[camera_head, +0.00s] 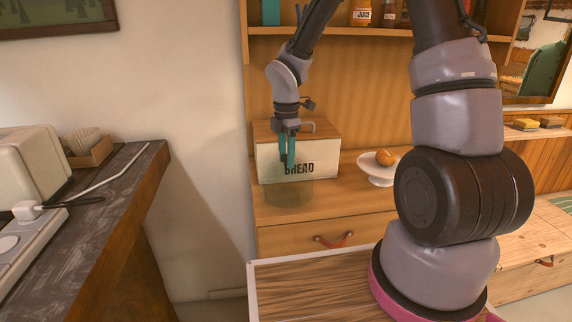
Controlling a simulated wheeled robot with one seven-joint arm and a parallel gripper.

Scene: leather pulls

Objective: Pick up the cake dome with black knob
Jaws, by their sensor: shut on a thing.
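The cake dome (288,190) is a faint, see-through greenish shape in front of the bread box, over the wooden counter. My gripper (288,163) points down at the top of the dome, with its teal fingers shut on it. The black knob is hidden between or behind the fingers. I cannot tell whether the dome's rim touches the counter or hangs just above it.
The white bread box (268,162) with a wooden lid stands close behind the dome. To the right, a white cake stand (378,178) holds a round orange-brown item (386,157). Shelves with jars are above. A dark-topped counter (122,178) is at left.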

